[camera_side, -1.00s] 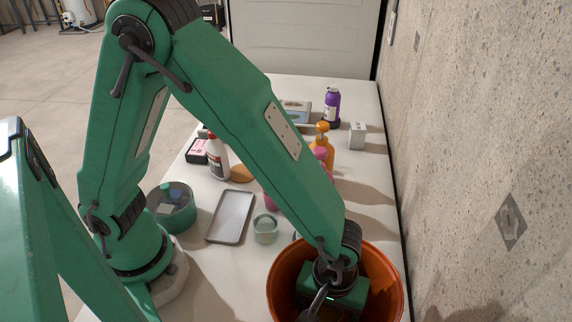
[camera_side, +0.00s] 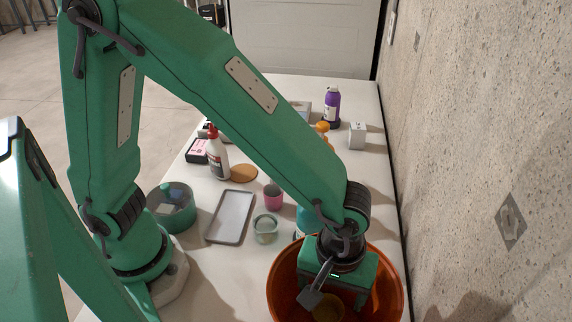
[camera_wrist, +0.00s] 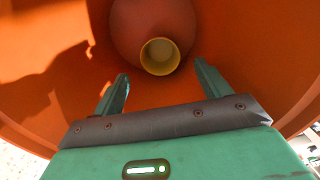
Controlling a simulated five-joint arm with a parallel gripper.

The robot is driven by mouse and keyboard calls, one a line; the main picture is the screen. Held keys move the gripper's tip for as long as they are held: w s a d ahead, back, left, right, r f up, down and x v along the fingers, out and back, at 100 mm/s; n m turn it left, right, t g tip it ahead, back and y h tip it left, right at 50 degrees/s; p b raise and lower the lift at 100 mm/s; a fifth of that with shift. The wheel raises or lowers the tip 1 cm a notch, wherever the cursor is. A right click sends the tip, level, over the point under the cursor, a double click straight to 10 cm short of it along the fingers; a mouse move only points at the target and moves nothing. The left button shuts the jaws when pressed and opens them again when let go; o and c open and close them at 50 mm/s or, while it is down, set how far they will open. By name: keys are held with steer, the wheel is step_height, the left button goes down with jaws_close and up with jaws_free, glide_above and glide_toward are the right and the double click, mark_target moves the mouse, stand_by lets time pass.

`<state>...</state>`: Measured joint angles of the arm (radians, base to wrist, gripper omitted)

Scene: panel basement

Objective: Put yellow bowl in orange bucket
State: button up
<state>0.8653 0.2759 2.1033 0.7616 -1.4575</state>
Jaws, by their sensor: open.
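The orange bucket (camera_side: 277,285) stands at the near end of the table, and its inner wall (camera_wrist: 60,60) fills much of the wrist view. The small yellow bowl (camera_side: 328,309) is inside the bucket, low down. In the wrist view the yellow bowl (camera_wrist: 160,57) shows its round rim facing the camera, beyond the fingertips. My gripper (camera_side: 338,296) is over the bucket mouth, pointing down. In the wrist view my gripper (camera_wrist: 160,84) has its two fingers spread apart with nothing between them. The bowl looks apart from the fingers.
A grey tray (camera_side: 231,217), a pale green cup (camera_side: 265,229) and a pink cup (camera_side: 273,196) stand left of the bucket. A white bottle (camera_side: 217,155), purple bottle (camera_side: 332,106) and white box (camera_side: 357,135) are farther back. A concrete wall (camera_side: 480,150) runs along the right.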

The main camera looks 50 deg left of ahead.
steer(key=shift+r, duration=2.75)
